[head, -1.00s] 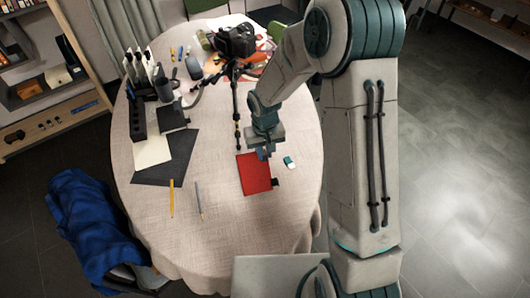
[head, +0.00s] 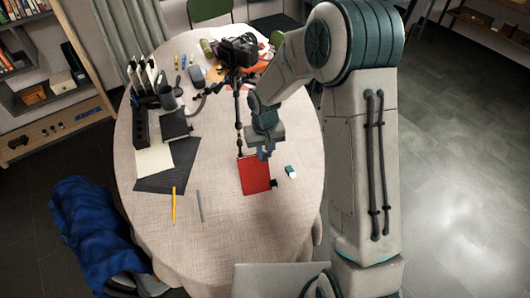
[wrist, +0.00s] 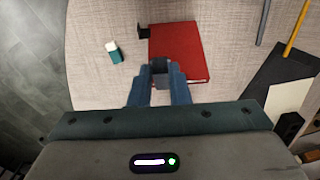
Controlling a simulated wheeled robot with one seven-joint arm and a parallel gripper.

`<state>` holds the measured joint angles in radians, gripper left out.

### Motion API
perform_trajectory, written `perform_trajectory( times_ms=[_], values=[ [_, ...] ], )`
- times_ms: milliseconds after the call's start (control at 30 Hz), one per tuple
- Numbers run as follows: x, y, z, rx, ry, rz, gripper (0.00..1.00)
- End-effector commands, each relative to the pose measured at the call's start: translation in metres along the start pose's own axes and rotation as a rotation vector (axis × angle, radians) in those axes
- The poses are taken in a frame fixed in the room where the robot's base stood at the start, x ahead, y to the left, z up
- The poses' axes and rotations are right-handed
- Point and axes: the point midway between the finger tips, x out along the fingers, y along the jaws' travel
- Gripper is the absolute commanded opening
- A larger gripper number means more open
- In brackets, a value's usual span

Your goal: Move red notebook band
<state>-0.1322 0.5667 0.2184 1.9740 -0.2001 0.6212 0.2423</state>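A red notebook (head: 255,177) lies flat on the round table, below my gripper in the head view. It also shows in the wrist view (wrist: 186,42). A small black band piece (head: 274,183) sticks out at the notebook's near right corner; in the wrist view this band (wrist: 144,31) shows at the upper left corner. My gripper (head: 265,153) is over the notebook's far edge. In the wrist view the fingertips (wrist: 160,66) overlap the notebook's lower edge, with a grey block-like part between them. I cannot tell whether that is finger pads or a held thing.
A white and teal eraser (head: 291,171) lies right of the notebook. A camera (head: 238,50) on a black tripod (head: 238,110) stands close behind my gripper. The cloth in front of the notebook is clear.

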Motion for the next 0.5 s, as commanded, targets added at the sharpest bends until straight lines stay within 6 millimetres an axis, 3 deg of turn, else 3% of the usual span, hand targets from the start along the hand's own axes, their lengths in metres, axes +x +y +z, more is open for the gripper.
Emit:
perform_trajectory(
  times_ms=[500],
  values=[
    [-0.012,0.000,-0.013,0.001,0.002,0.000,0.12]
  ],
)
